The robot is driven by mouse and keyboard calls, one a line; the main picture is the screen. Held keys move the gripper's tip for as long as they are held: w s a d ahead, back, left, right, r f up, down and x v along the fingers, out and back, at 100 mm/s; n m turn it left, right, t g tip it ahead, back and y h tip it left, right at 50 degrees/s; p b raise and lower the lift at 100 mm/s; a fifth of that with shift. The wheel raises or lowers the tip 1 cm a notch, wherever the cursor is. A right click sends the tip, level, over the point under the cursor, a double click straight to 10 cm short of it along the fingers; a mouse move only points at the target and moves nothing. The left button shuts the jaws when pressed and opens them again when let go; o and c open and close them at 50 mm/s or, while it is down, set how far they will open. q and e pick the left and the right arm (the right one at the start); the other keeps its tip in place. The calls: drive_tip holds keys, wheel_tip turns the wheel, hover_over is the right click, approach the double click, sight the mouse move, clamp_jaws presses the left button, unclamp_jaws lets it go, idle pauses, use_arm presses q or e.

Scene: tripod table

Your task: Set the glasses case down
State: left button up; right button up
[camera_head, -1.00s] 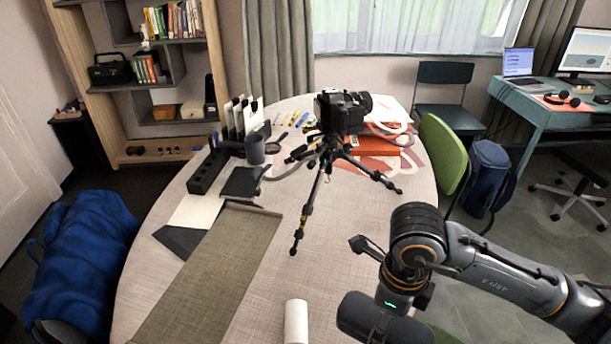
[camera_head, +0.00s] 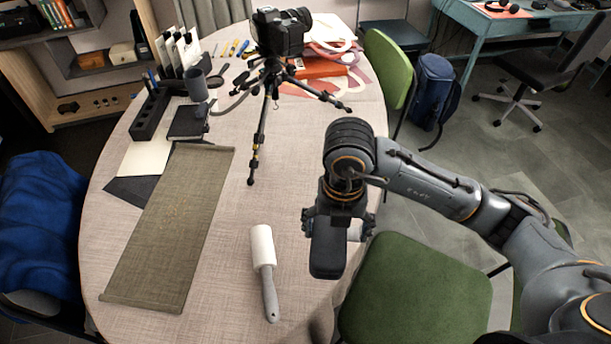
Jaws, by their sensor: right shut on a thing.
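The glasses case (camera_head: 328,252) is a dark grey, rounded, elongated block. My right gripper (camera_head: 335,215) is shut on it, seen from above, with the fingers partly hidden by the wrist. The case hangs over the right edge area of the round table (camera_head: 215,265), to the right of the lint roller; I cannot tell whether it touches the table. My left gripper is not in view.
A white lint roller (camera_head: 262,246) with a grey handle lies left of the case. A tripod with a camera (camera_head: 280,32) stands behind. An olive mat (camera_head: 175,225) lies at left. A green chair (camera_head: 415,295) is close at right. Table between mat and roller is clear.

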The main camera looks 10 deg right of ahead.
drive_tip(key=w+f, duration=0.1)
drive_tip(key=w, duration=0.1)
drive_tip(key=w+f, duration=0.1)
drive_tip(key=w, duration=0.2)
drive_tip(key=w+d+f+p, duration=0.1)
drive_tip(key=w, duration=0.2)
drive_tip(key=shift+f, duration=0.15)
drive_tip(key=w+f, duration=0.1)
drive_tip(key=f, duration=0.1)
drive_tip(key=w+f, duration=0.3)
drive_tip(key=f, duration=0.1)
drive_tip(key=shift+w+d+f, duration=0.1)
drive_tip(key=shift+w+d, duration=0.15)
drive_tip(key=shift+w, duration=0.15)
wheel_tip(320, 180, down, 2)
drive_tip(key=shift+f+p, duration=0.15)
drive_tip(key=shift+p, duration=0.45)
drive_tip(key=shift+f, duration=0.3)
drive_tip(key=shift+f, duration=0.1)
drive_tip(key=shift+f, duration=0.1)
drive_tip(key=o, duration=1.5)
drive_tip(key=shift+o, duration=0.2)
